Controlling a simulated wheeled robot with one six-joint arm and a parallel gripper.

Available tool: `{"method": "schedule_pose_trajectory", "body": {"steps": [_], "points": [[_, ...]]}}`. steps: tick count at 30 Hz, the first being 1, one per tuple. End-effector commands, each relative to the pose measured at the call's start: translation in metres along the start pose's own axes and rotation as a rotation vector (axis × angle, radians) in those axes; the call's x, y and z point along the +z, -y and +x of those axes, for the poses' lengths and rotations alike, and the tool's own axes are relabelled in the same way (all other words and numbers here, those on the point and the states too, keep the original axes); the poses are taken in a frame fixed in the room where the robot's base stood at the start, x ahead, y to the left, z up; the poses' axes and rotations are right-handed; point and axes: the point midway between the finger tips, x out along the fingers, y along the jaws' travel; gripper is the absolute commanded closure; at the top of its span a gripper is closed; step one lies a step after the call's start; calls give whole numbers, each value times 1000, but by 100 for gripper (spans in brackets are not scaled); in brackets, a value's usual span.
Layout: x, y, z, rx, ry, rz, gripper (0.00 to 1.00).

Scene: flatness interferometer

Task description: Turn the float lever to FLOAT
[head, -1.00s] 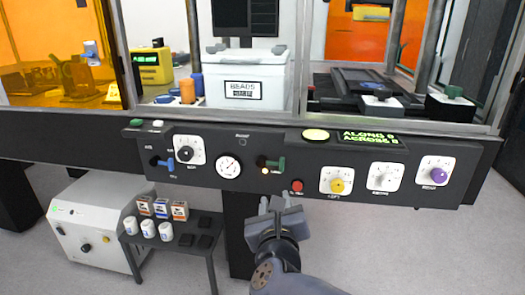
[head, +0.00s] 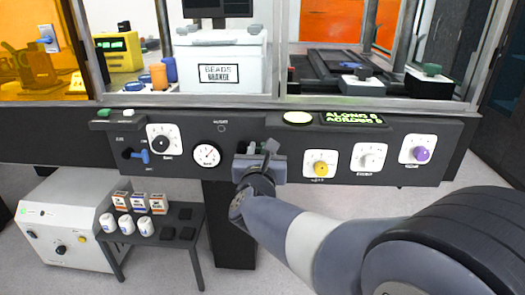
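The dark control panel (head: 100,153) runs under the glazed enclosure. The labels are too small to read, so I cannot tell which lever is marked FLOAT.
A round gauge (head: 206,155) is left of my gripper. A yellow knob (head: 320,169), a white knob (head: 369,160) and a purple knob (head: 421,154) are to the right. A lit green display (head: 352,118) is above them. A small shelf (head: 185,214) stands below.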

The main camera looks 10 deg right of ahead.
Motion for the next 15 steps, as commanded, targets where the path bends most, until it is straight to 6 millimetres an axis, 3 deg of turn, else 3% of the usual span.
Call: {"method": "schedule_pose_trajectory", "body": {"steps": [12, 15], "points": [[0, 0, 9, 0, 0, 0, 66], [0, 0, 9, 0, 0, 0, 75]]}}
